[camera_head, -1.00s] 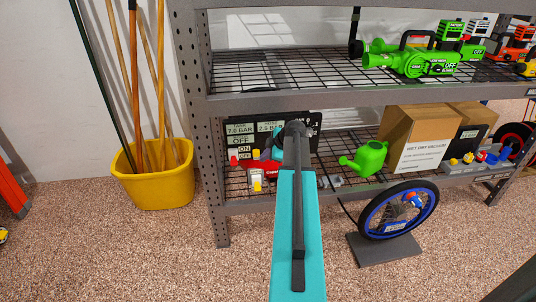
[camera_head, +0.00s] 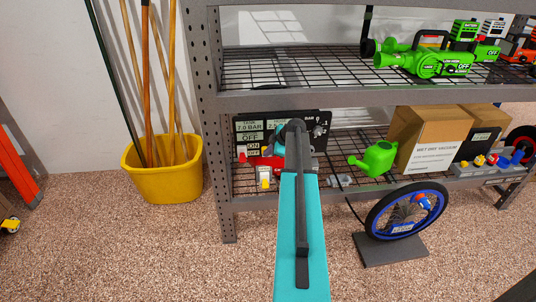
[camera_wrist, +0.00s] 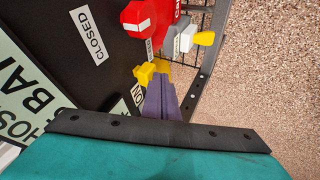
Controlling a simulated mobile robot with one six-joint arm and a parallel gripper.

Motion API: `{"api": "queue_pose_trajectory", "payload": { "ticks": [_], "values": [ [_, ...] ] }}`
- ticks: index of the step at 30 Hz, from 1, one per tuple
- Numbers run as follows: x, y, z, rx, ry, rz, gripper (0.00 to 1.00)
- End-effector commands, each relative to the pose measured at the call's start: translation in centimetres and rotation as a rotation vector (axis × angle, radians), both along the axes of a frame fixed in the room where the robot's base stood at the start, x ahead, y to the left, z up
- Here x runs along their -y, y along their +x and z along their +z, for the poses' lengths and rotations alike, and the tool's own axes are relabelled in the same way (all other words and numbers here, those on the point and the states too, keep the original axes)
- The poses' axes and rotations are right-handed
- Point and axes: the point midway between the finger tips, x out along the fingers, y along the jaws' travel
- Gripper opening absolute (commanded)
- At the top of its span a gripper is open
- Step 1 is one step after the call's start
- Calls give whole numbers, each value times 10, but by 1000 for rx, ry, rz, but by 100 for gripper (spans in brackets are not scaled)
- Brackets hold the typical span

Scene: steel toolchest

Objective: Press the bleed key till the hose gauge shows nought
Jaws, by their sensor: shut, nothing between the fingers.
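The dark compressor panel (camera_head: 243,116) stands on the lower shelf. In the head view its tank readout shows 7.0 BAR; the readout beside it begins with 2, its rest hidden by my arm. In the wrist view the hose gauge label (camera_wrist: 36,98) is cut off at the left edge. A red knob (camera_wrist: 143,17) sits by a CLOSED label. My gripper (camera_wrist: 158,80) shows there as purple-grey fingers, shut and empty, reaching the panel's lower part. A yellow piece (camera_wrist: 145,74) is at their tips; whether they touch it I cannot tell. I cannot make out which part is the bleed key.
A white block with a yellow lever (camera_wrist: 203,38) stands beyond the knob. A green watering can (camera_head: 376,158), a cardboard box (camera_head: 432,143) and a wheel on a stand (camera_head: 406,210) are to the right. The shelf's front rail (camera_head: 350,190) runs below. A yellow bucket (camera_head: 160,180) stands left.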

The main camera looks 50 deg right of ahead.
Motion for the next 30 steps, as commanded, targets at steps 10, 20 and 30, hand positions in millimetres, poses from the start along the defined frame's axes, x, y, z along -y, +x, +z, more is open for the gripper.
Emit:
{"api": "queue_pose_trajectory", "payload": {
  "ticks": [10, 20, 30],
  "values": [
    [0, 1, 0, 0, 0, 0, 0],
    [12, 14, -1, 1, -2, 1, 0],
    [11, 16, 0, 2, -1, 0, 0]
  ]
}}
